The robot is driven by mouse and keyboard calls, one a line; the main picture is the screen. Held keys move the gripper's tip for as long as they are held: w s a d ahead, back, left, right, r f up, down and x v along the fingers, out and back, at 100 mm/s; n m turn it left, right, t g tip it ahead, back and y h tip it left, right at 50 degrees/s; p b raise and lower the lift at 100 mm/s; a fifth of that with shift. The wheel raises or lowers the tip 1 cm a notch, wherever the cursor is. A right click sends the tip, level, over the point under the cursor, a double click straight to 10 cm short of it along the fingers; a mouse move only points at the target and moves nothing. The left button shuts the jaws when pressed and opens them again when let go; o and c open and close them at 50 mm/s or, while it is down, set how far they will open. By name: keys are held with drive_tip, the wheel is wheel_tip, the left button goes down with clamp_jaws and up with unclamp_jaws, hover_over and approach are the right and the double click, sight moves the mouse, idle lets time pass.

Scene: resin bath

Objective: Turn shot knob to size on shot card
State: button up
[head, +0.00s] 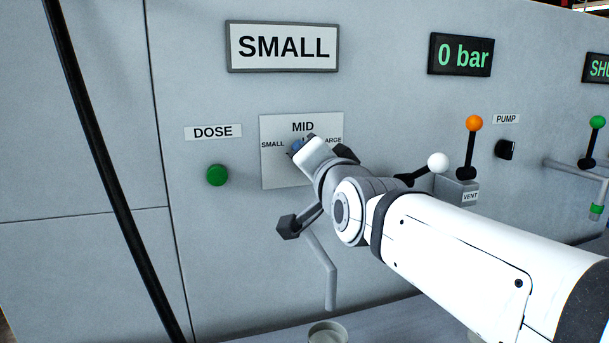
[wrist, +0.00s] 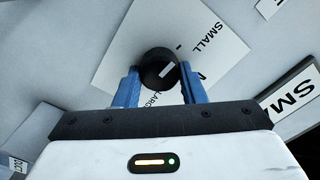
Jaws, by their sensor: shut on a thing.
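The shot card (head: 283,47) on the panel reads SMALL; part of it shows at the right edge of the wrist view (wrist: 292,98). Below it is a pale dial plate (head: 275,178) marked SMALL at left, MID at top and LARGE at right. In the wrist view the black shot knob (wrist: 150,62) sits on this plate (wrist: 118,58), with a white line on its face toward the SMALL and MID side. The exact setting is hard to tell. My gripper (wrist: 158,80) has its blue fingers shut on the knob's sides. In the head view my gripper (head: 298,147) hides the knob.
A green DOSE button (head: 217,175) is left of the plate. A bent grey spout (head: 330,275) hangs below, above a cup (head: 328,332). Right are a white-ball lever (head: 437,163), an orange-ball lever (head: 473,124), a PUMP knob (head: 505,150) and a 0 bar display (head: 462,56).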

sight(304, 96)
drive_tip(key=shift+m+b, duration=0.3)
drive_tip(key=shift+m, duration=0.3)
drive_tip(key=o, duration=1)
drive_tip(key=shift+r, duration=0.1)
wheel_tip(304, 96, up, 10)
drive_tip(key=p, duration=0.7)
drive_tip(key=shift+s, duration=0.1)
